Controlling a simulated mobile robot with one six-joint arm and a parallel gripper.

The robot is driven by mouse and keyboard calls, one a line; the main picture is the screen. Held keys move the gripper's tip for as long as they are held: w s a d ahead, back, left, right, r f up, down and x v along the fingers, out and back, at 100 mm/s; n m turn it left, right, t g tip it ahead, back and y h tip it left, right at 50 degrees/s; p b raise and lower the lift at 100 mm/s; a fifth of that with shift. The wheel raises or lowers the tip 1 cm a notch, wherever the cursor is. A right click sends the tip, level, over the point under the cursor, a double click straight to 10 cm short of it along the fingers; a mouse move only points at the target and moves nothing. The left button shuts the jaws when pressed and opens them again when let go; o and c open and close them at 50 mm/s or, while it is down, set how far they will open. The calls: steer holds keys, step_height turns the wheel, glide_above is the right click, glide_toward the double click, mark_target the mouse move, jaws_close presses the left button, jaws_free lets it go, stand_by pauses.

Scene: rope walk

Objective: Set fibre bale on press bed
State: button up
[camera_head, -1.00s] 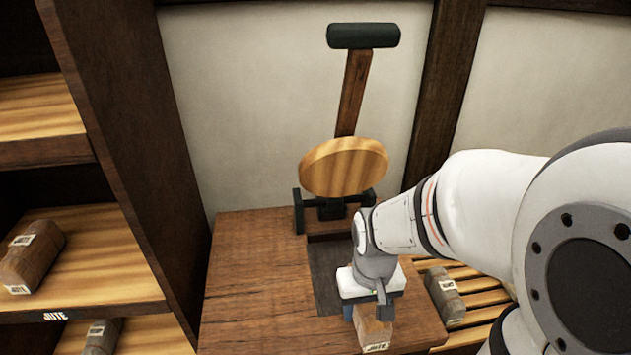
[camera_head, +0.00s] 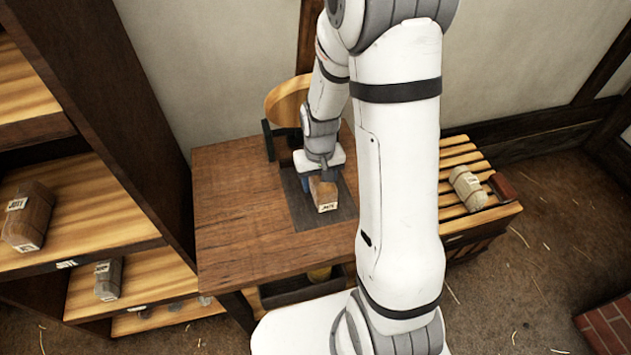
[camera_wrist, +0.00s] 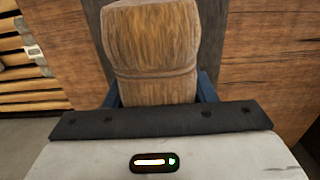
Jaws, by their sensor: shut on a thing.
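The fibre bale (camera_head: 326,196), a brown block with a white JUTE label, is in my gripper (camera_head: 322,184). The gripper is shut on it, with a blue finger on each side. The bale is over the press bed (camera_head: 299,216), a dark flat plate set in the wooden table; I cannot tell whether it touches the plate. In the wrist view the bale (camera_wrist: 155,45) stands out beyond the jaws, with a band around it. My arm hides part of the press and the table's right side.
The press's round wooden plate (camera_head: 284,100) stands tilted behind the bed. A shelf (camera_head: 110,215) at the left holds more bales (camera_head: 28,215). The table's left part is clear.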

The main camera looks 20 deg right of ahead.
mark_target(317, 184)
steer(key=shift+w, duration=0.6)
steer(key=shift+w+f+b, duration=0.2)
steer(key=shift+f+b, duration=0.2)
steer(key=shift+f, duration=1.3)
steer(key=shift+f, duration=0.1)
steer(key=shift+f, duration=0.15)
steer(key=o, duration=1.1)
steer(key=shift+c, duration=0.2)
